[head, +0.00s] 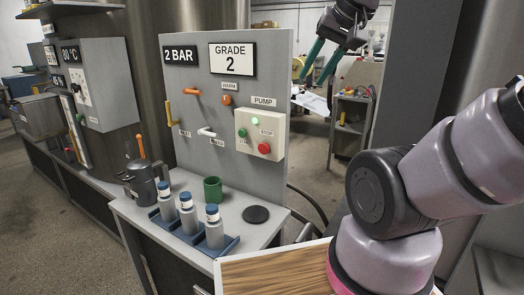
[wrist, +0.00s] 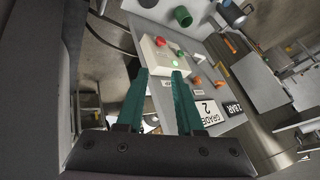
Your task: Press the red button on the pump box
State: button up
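The pump box (head: 272,126) is a cream box on the grey upright panel, under a PUMP label. Its red button (head: 264,148) is at the lower right, by a STOP label. A lit green lamp (head: 256,119) is above, and a darker green button (head: 242,132) is at the left. In the wrist view the pump box (wrist: 156,58) appears upside down beyond the fingers, with the red button (wrist: 160,42) in sight. My gripper (head: 316,84) has two teal fingers spread apart with nothing between them. It is up and right of the box, apart from it. The fingers also show in the wrist view (wrist: 158,82).
The panel (head: 222,110) carries orange, white and yellow handles left of the box. On the bench (head: 180,235) below stand a green cup (head: 212,190), a blue rack (head: 222,248) of bottles, a dark jug (head: 140,184) and a black disc (head: 255,214). Space before the box looks clear.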

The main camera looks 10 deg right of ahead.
grip_shut()
dwell(1.5)
